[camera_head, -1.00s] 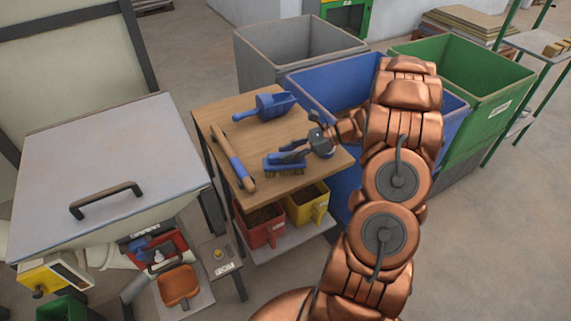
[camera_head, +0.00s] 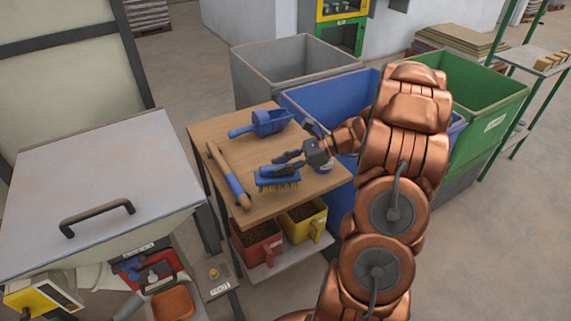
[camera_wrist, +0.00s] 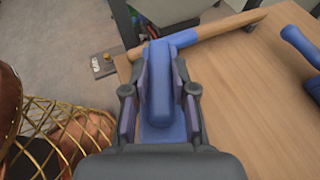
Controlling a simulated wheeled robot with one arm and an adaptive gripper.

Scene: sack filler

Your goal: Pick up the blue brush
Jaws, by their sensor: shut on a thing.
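The blue brush (camera_head: 276,178), with a blue body and yellowish bristles, is at the front part of the wooden table, bristles down. My gripper (camera_head: 290,164) reaches in from the right and is shut on it. In the wrist view the blue brush (camera_wrist: 160,95) lies between the two fingers of my gripper (camera_wrist: 160,85), which press on its sides. The bristles are hidden there. I cannot tell whether the brush touches the table or is slightly above it.
On the wooden table (camera_head: 215,135) lie a wooden rod with a blue band (camera_head: 228,172) and a blue scoop (camera_head: 268,122). Red (camera_head: 262,240) and yellow (camera_head: 305,222) bins stand below. Large grey (camera_head: 250,85), blue (camera_head: 315,100) and green (camera_head: 480,95) bins stand behind and right.

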